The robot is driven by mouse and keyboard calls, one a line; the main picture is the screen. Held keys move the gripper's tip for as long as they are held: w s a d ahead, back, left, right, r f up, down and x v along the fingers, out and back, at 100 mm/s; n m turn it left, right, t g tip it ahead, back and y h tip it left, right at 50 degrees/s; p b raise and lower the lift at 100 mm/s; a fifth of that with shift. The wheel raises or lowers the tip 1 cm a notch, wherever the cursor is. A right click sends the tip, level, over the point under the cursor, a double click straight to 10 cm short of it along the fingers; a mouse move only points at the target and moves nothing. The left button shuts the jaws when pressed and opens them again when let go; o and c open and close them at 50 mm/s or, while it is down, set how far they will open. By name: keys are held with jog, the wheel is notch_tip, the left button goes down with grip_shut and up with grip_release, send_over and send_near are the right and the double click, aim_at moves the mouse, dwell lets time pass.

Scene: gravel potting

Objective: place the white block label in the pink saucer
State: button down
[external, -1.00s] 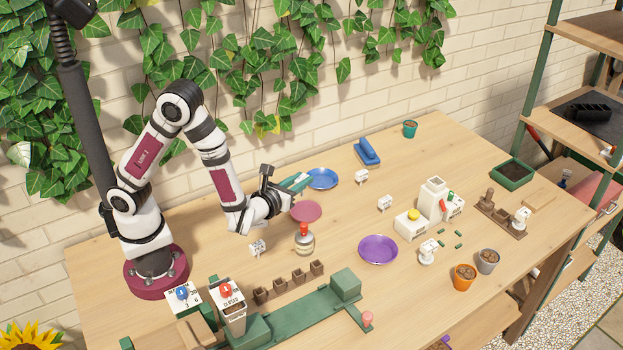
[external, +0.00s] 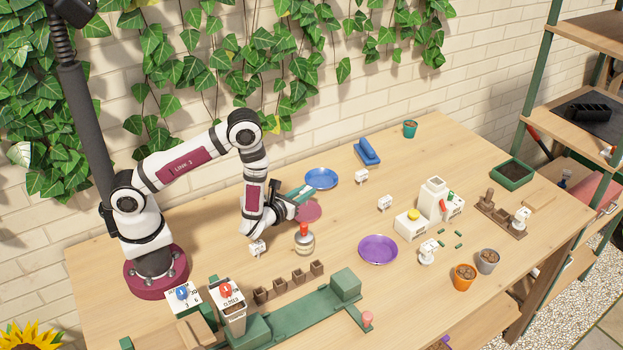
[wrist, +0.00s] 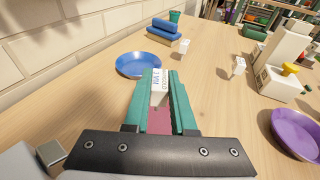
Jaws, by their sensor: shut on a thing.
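My gripper (external: 303,193) has teal fingers, shut on a white block label (wrist: 158,85) with dark print, seen between the fingertips in the wrist view. The label is not clearly visible in the external view. The pink saucer (external: 308,212) lies on the table just below and in front of the gripper. In the wrist view part of the pink saucer (wrist: 158,121) shows between the fingers, beneath the held label. The fingers hide the rest of it. The gap between the label and the saucer is hard to judge.
A blue saucer (external: 322,178) lies just beyond the gripper, and a purple saucer (external: 378,249) lies to the right. A red-topped jar (external: 304,242) stands close in front of the pink saucer. Other white labels (external: 385,203) stand around, one near my forearm (external: 258,247).

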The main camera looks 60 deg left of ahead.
jog(key=shift+f, duration=1.55)
jog(key=shift+f, duration=0.15)
jog(key=c, duration=0.7)
grip_release()
jog(key=shift+c, duration=0.2)
